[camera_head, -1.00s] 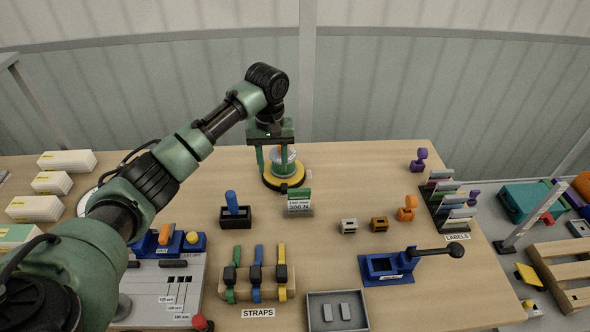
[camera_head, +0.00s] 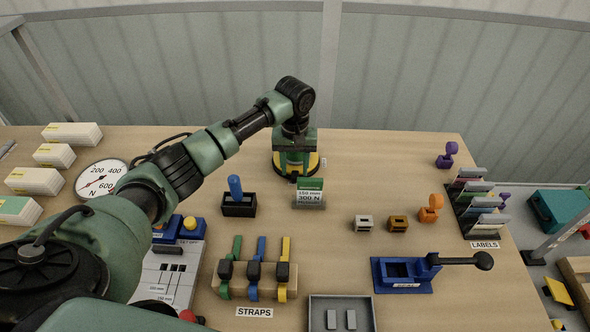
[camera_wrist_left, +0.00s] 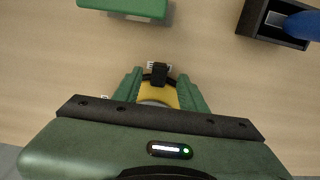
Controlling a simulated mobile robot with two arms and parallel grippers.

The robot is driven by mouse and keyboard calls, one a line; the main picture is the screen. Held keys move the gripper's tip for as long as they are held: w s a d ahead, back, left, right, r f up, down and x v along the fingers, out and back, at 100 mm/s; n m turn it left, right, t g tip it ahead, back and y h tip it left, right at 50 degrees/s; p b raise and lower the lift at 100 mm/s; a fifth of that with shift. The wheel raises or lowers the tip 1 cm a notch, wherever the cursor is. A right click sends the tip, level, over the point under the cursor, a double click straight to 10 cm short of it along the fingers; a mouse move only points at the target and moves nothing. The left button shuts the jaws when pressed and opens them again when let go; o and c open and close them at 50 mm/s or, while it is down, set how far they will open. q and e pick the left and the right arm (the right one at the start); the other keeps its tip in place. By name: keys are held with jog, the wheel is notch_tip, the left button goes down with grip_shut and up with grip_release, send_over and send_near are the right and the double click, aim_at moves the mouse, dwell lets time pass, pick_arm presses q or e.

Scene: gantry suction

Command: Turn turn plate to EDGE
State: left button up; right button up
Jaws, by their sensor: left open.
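The turn plate (camera_head: 316,160) is a yellow disc on a dark round base at the back middle of the table. It also shows in the left wrist view (camera_wrist_left: 158,92), with a black block (camera_wrist_left: 159,74) at its rim and small white markings beside it. My left gripper (camera_head: 295,167) points down over the plate, its green fingers on either side of the plate's middle. In the wrist view the fingers (camera_wrist_left: 160,98) are apart with the yellow plate and part of a grey centre piece between them. I cannot tell whether they touch it. The palm hides most of the plate. My right gripper is not in view.
A green-topped sign (camera_head: 310,194) and a black holder with a blue handle (camera_head: 238,206) stand in front of the plate. A round gauge (camera_head: 101,179) lies left, behind my arm. Straps, a grey tray (camera_head: 341,299) and a blue lever device (camera_head: 403,274) are nearer.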

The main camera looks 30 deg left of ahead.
pick_arm(q)
jog(key=shift+w+f, duration=0.15)
jog(key=shift+f, duration=0.9)
grip_shut()
jog(key=shift+r, duration=0.1)
dwell(0.5)
